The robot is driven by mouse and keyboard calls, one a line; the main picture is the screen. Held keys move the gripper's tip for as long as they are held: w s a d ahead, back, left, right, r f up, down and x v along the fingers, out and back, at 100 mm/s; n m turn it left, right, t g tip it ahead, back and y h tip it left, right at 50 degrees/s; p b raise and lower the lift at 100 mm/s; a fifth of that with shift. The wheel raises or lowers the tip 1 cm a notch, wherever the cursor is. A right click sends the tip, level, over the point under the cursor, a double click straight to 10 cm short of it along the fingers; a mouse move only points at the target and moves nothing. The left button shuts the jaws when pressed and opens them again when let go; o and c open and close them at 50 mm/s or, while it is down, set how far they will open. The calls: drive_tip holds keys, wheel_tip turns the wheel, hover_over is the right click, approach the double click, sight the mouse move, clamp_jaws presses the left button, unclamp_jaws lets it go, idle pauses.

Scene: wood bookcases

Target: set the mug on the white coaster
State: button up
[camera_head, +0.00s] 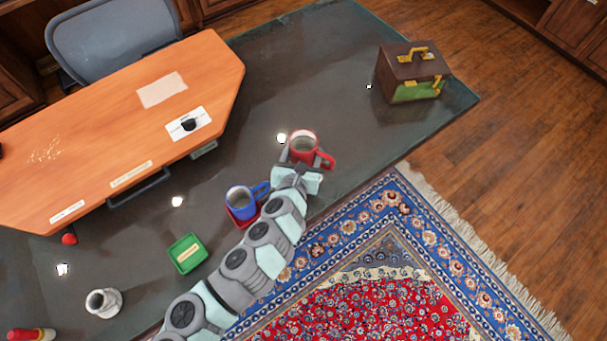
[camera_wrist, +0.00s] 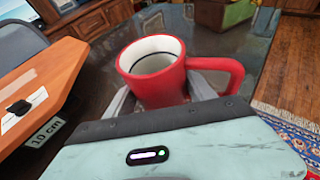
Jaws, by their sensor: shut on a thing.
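A red mug (camera_head: 304,146) with a pale inside is between the fingers of my gripper (camera_head: 291,160), which is shut on it. In the wrist view the red mug (camera_wrist: 158,72) looks roughly upright, its handle to the right, with a grey finger of my gripper (camera_wrist: 160,98) on each side. I cannot tell whether its bottom touches the dark table. A blue mug (camera_head: 239,203) stands on a red coaster (camera_head: 243,221), left of my gripper. I cannot make out a white coaster in either view.
The dark table (camera_head: 320,70) has free room beyond the red mug, up to a brown and green box (camera_head: 412,72). A green tray-like piece (camera_head: 187,253) and a white pot (camera_head: 103,303) stand at the left. A raised orange board (camera_head: 110,120) lies along the back.

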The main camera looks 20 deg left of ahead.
wheel_tip(320, 180, down, 9)
drive_tip(key=shift+f+b, duration=0.1)
drive_tip(key=shift+b, duration=0.85)
drive_tip(key=shift+f, duration=0.4)
drive_tip(key=shift+f, duration=0.2)
drive_tip(key=o, duration=1.7)
